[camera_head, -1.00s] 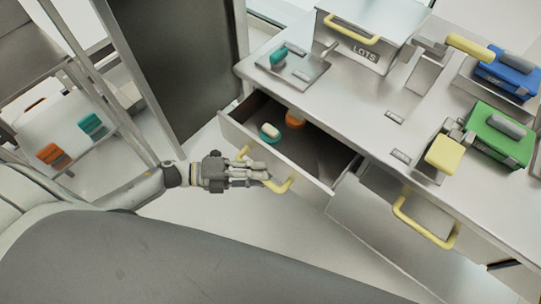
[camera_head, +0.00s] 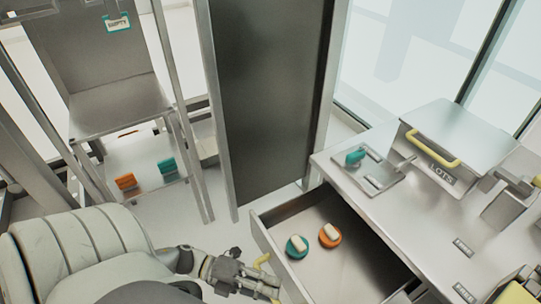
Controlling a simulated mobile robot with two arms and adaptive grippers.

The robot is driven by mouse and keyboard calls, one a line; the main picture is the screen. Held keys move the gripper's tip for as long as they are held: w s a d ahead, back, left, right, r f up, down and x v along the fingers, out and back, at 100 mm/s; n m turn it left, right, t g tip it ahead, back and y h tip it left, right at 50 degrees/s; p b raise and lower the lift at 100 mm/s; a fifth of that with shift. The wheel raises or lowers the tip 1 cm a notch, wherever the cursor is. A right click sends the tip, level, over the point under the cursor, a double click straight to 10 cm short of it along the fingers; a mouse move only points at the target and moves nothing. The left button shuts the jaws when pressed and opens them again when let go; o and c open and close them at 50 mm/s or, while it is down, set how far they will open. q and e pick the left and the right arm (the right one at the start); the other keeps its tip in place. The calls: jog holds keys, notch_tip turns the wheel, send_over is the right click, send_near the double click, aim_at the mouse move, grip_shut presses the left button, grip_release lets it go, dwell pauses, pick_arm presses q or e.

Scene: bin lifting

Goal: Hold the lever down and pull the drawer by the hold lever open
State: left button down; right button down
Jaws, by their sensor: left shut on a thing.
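My left gripper (camera_head: 268,284) is at the bottom of the view, shut on the yellow handle (camera_head: 262,260) at the front of the drawer (camera_head: 262,236). Only part of the handle shows beside the fingers. The drawer is pulled out from under the counter; its lower part is cut off by the picture edge. Inside are a teal round piece (camera_head: 291,252) and an orange round piece (camera_head: 323,240), each with a cream top. A teal lever (camera_head: 355,157) stands on a plate on the counter, with nothing touching it. My right gripper is out of view.
The counter (camera_head: 340,165) carries a grey LOTS box (camera_head: 440,172) with a yellow handle. A yellow lever end (camera_head: 515,293) shows at lower right. A dark panel (camera_head: 265,90) stands behind the drawer. A rack with orange (camera_head: 126,182) and teal (camera_head: 167,166) pieces is at left.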

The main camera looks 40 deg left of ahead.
pick_arm(q)
jog(key=c, duration=1.4)
grip_release()
jog(key=shift+s+a, duration=0.1)
jog(key=shift+a, duration=0.15)
jog(key=v, duration=1.1)
jog(key=shift+a, duration=0.3)
